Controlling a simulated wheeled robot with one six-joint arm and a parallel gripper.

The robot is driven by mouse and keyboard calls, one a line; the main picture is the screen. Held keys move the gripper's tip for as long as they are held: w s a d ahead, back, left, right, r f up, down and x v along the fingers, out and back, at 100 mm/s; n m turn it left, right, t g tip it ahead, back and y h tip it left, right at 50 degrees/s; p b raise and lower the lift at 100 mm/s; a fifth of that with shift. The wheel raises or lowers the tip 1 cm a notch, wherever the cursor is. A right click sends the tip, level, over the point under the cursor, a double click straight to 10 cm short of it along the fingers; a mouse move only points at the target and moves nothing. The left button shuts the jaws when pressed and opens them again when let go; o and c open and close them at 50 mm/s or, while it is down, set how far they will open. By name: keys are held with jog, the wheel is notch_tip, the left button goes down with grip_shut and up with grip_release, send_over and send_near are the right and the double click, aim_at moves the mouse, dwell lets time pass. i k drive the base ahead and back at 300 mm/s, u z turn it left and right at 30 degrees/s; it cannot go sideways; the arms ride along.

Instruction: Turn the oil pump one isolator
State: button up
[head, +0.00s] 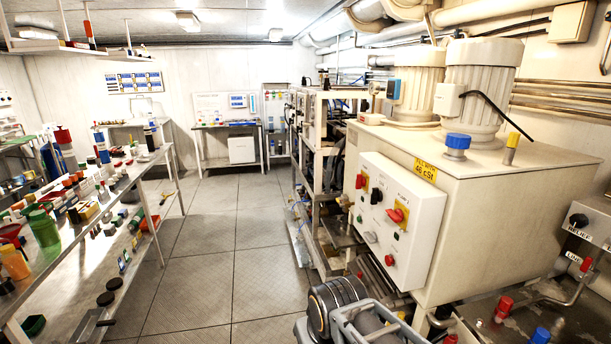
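A white control panel (418,238) is fixed to the front of a large cream oil tank (500,215). It carries two red rotary isolators on yellow plates. The left isolator (362,182) is smaller in view and its handle looks about upright. The right isolator (397,215) is nearer, with its red handle turned at a slant. Black knobs (376,196) sit between them, with round buttons below. The panel lettering is too small to read, so I cannot tell which isolator is pump one. Grey and black parts of my arm show at the bottom; my gripper's fingertips do not show.
Two white motors (483,85) stand on the tank, beside a blue cap (457,141). Pipes and red and blue valve handles (503,304) lie low at the right. A crowded bench (80,240) runs along the left. The tiled floor (210,250) between is clear.

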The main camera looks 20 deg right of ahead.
aim_at(360, 181)
jog(key=u, duration=0.3)
jog(key=i, duration=1.2)
jog(key=z, duration=0.45)
